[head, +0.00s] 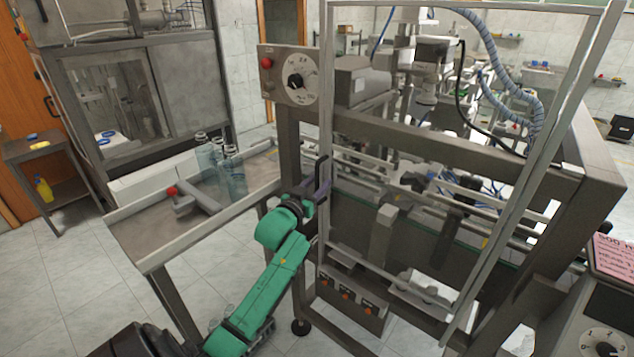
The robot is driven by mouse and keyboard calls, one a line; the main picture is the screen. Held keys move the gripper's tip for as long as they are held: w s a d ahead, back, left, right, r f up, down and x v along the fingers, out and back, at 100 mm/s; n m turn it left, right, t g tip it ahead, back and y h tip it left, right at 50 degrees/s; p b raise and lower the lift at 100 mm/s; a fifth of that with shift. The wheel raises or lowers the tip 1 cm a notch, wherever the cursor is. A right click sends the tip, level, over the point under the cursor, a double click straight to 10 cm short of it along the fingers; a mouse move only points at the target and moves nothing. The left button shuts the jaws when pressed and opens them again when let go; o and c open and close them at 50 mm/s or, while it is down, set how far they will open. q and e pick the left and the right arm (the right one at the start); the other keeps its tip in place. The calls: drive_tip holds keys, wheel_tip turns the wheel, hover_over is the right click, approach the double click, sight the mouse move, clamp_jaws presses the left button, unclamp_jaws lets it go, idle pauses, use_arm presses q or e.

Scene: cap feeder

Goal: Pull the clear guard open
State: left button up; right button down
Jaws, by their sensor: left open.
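The clear guard is a see-through panel in a pale metal frame (326,90) on the front of the capping machine. Its left post stands upright and its right post slants in the picture. A dark handle (321,170) sits on the left post. My left gripper (314,190), at the end of a green arm, is open at this handle. The fingers overlap the handle in the picture, and I cannot tell whether they touch it. My right gripper is out of view.
A conveyor table (140,235) with clear bottles (233,170) stands to the left. A control panel with a dial and red button (267,62) is above the handle. A switch box (350,300) is below the guard. A pink note (614,254) is at right.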

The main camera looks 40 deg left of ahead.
use_arm(q)
drive_tip(key=shift+d, duration=0.1)
drive_tip(key=shift+s, duration=0.1)
drive_tip(key=c, duration=0.4)
clamp_jaws()
drive_tip(key=shift+f, duration=0.1)
idle(0.6)
